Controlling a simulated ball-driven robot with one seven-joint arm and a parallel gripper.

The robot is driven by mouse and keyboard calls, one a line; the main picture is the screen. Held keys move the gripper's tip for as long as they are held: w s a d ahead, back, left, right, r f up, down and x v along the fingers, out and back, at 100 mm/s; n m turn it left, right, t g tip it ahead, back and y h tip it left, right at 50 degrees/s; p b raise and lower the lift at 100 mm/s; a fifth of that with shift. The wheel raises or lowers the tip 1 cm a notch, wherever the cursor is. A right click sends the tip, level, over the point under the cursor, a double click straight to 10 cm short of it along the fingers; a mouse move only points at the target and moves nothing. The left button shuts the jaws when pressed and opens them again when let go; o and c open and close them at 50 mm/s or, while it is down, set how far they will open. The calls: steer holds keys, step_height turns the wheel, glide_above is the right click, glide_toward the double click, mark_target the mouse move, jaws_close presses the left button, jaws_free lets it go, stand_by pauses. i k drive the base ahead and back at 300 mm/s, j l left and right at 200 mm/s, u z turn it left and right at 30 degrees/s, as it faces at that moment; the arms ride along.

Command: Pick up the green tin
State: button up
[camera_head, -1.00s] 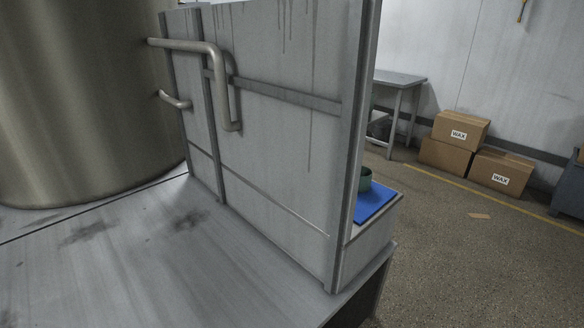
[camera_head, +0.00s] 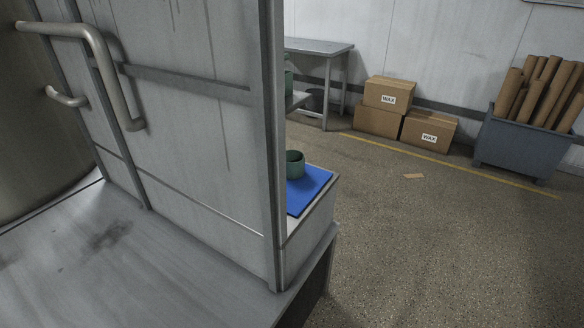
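The green tin (camera_head: 296,165) is a small, open-topped, dark green round container. It stands upright on a blue mat (camera_head: 311,189) at the right end of the metal bench. The edge of a tall grey metal panel hides part of the mat's left side and may hide a little of the tin. My gripper is not in view.
The grey panel (camera_head: 190,100) with pipe handles stands on the metal bench top (camera_head: 120,255), between me and the tin. A metal table (camera_head: 320,46), cardboard WAX boxes (camera_head: 388,93) and a grey bin (camera_head: 520,145) of brown tubes stand behind.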

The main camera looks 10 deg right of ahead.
mark_target(294, 159)
steer(key=i+l+u, duration=0.1)
steer(key=i+l, duration=0.5)
steer(key=i+l+u, duration=0.15)
steer(key=i+l, duration=0.4)
steer(key=l, duration=0.2)
